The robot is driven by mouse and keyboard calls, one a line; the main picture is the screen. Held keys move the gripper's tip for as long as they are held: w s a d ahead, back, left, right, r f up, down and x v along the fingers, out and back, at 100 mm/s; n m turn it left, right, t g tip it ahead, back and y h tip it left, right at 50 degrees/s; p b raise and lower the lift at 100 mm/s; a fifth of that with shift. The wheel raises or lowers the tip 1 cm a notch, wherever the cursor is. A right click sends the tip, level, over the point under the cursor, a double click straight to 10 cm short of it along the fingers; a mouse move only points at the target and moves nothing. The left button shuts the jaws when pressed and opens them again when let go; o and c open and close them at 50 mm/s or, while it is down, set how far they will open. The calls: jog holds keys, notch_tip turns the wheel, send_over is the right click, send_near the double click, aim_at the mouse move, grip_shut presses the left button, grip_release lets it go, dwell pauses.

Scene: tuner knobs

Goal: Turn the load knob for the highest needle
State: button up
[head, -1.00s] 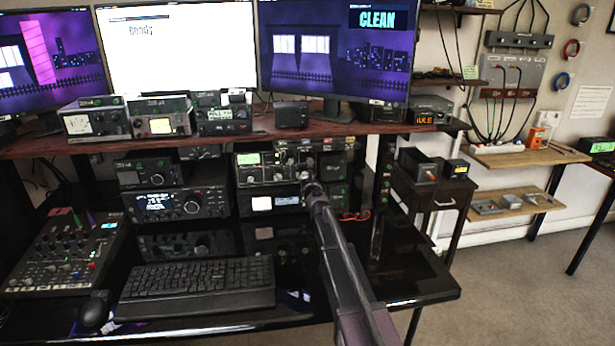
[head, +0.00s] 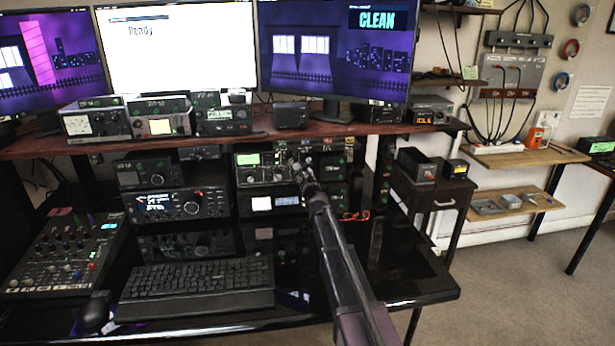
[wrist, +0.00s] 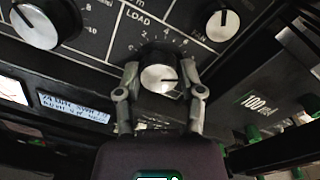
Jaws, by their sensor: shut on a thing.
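The load knob (wrist: 158,79) is round with a pale face and a dark pointer line aimed right, under the printed word LOAD, in the wrist view. My gripper (wrist: 158,85) is shut on it, one finger on each side. In the head view my gripper (head: 303,174) reaches the front of the radio stack, and the knob is hard to make out there. A lit meter (head: 261,203) sits below and left; it is cut off at the wrist view's left edge (wrist: 12,92). Its needle cannot be read. A small text display (wrist: 74,107) is beside it.
Another large knob (wrist: 36,22) is at upper left and a smaller one (wrist: 222,25) at upper right of the panel. A shelf (head: 225,139) runs above the stack. The keyboard (head: 195,285) lies on the desk below, with clear desk to its right.

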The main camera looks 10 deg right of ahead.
jog(key=n, duration=0.6)
jog(key=shift+w+r, duration=0.1)
jog(key=shift+w, duration=0.05)
jog(key=shift+n, duration=0.3)
jog(key=o, duration=1.2)
jog(key=shift+c, duration=0.2)
jog(key=shift+s, duration=0.3)
